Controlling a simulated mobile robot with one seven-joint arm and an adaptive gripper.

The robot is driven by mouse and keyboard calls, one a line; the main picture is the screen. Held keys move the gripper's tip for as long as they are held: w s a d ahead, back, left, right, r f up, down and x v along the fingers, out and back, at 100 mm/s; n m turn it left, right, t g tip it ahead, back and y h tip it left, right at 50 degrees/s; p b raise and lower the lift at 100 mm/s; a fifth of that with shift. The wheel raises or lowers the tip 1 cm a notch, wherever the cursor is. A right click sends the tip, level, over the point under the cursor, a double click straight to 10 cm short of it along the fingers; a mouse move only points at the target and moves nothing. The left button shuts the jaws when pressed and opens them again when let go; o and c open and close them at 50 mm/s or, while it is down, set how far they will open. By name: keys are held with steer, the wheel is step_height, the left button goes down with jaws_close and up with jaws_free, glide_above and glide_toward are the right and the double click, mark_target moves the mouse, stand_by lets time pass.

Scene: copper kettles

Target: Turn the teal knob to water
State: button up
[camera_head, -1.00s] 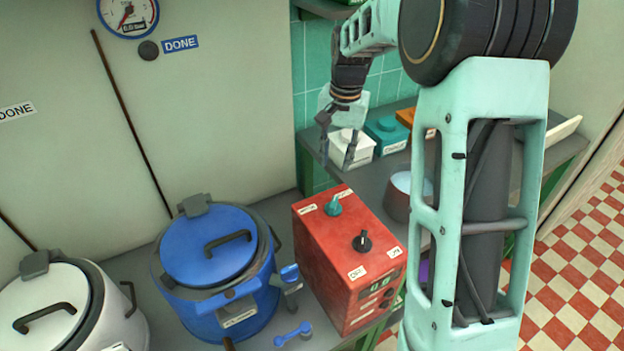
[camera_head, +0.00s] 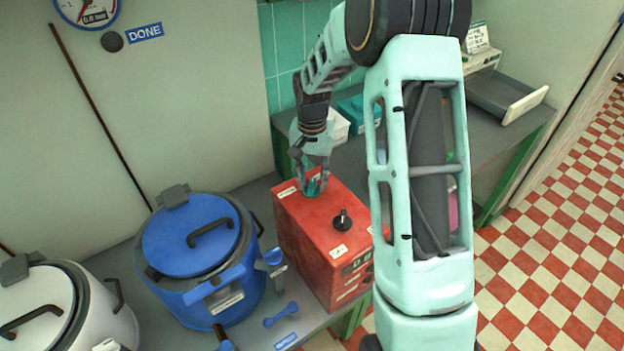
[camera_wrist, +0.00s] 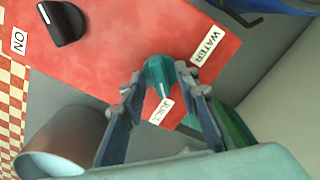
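The teal knob (camera_wrist: 159,76) sits on top of the red box (camera_head: 316,222). In the wrist view its white mark points toward the JUICE label (camera_wrist: 161,111). The WATER label (camera_wrist: 207,46) lies up and right of the knob. My gripper (camera_wrist: 157,82) is open, with one finger on each side of the knob. The right fingertip is very near the knob or touching it; a small gap shows on the left. In the head view my gripper (camera_head: 312,180) points down over the knob (camera_head: 313,187) and partly hides it.
A black knob (camera_head: 342,220) stands on the same box, near an ON label (camera_wrist: 18,41). A blue kettle (camera_head: 200,255) and a white kettle (camera_head: 60,310) stand to the left.

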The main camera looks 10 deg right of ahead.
jaws_close()
steer(key=shift+n, duration=0.3)
steer(key=n, duration=0.2)
steer(key=shift+n+b, duration=0.35)
steer(key=shift+n, duration=0.05)
steer(key=n, duration=0.3)
steer(key=shift+n, duration=0.3)
steer(key=n, duration=1.1)
steer(key=shift+w+p, duration=0.1)
steer(key=shift+p, duration=0.25)
